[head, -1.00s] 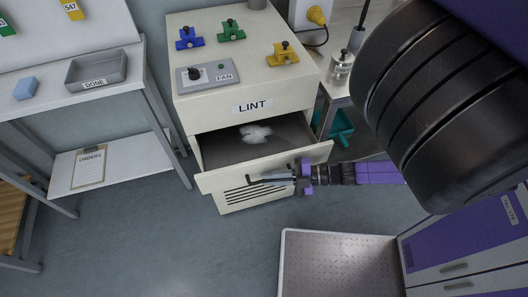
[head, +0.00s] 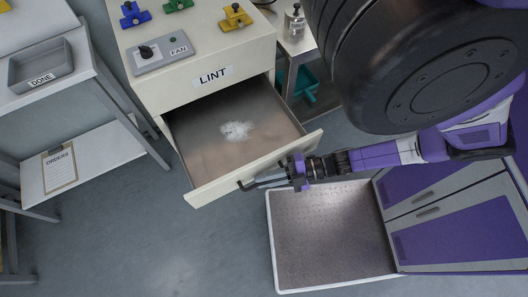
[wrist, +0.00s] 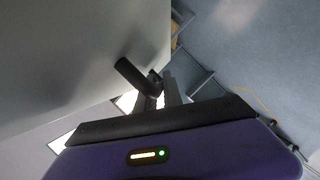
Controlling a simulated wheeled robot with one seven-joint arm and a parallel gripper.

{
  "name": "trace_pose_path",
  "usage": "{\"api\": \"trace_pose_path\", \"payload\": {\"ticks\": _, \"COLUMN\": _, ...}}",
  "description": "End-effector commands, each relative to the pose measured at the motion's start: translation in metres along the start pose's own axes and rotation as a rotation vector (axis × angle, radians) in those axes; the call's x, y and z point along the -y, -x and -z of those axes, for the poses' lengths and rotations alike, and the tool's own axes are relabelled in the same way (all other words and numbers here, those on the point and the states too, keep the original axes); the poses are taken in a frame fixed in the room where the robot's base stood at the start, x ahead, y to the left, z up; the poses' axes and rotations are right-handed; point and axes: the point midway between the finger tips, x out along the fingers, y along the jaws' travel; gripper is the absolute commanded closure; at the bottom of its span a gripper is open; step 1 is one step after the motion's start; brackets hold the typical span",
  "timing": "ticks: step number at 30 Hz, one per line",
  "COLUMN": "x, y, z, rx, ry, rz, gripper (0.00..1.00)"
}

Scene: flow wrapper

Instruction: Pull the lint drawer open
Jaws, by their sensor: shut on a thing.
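The lint drawer (head: 218,180) is pulled well out of the cream cabinet (head: 205,98) marked LINT in the head view. A tuft of white lint (head: 236,130) lies on its floor. My gripper (head: 270,181) is at the drawer's front, shut on the dark bar handle (head: 246,185). In the wrist view the handle (wrist: 138,76) stands out from the pale drawer front (wrist: 80,60), with the fingers at it. The fingertips are partly hidden there.
A fan switch box (head: 160,54) and blue, green and yellow clamps sit on the cabinet top. A shelf table with a DONE tray (head: 40,62) stands at left. Floor at lower left is clear.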

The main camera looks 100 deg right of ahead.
Motion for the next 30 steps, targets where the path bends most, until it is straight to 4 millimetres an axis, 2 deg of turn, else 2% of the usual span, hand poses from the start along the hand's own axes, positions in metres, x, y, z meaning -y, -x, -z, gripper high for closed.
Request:
{"api": "trace_pose_path", "payload": {"ticks": 2, "x": 0.000, "y": 0.001, "z": 0.000, "rx": 0.000, "ry": 0.000, "rz": 0.000, "gripper": 1.00}}
{"api": "trace_pose_path", "payload": {"ticks": 3, "x": 0.000, "y": 0.001, "z": -0.001, "rx": 0.001, "ry": 0.000, "rz": 0.000, "gripper": 0.85}}
{"api": "trace_pose_path", "payload": {"ticks": 4, "x": 0.000, "y": 0.001, "z": -0.001, "rx": 0.001, "ry": 0.000, "rz": 0.000, "gripper": 0.80}}
{"api": "trace_pose_path", "payload": {"ticks": 13, "x": 0.000, "y": 0.001, "z": -0.001, "rx": 0.001, "ry": 0.000, "rz": 0.001, "gripper": 0.80}}
{"api": "trace_pose_path", "payload": {"ticks": 16, "x": 0.001, "y": 0.007, "z": -0.001, "rx": 0.002, "ry": 0.000, "rz": 0.002, "gripper": 0.80}}
{"api": "trace_pose_path", "payload": {"ticks": 27, "x": 0.002, "y": 0.063, "z": -0.002, "rx": 0.003, "ry": 0.000, "rz": 0.002, "gripper": 0.80}}
{"api": "trace_pose_path", "payload": {"ticks": 30, "x": 0.001, "y": 0.073, "z": -0.002, "rx": 0.002, "ry": 0.000, "rz": 0.002, "gripper": 0.80}}
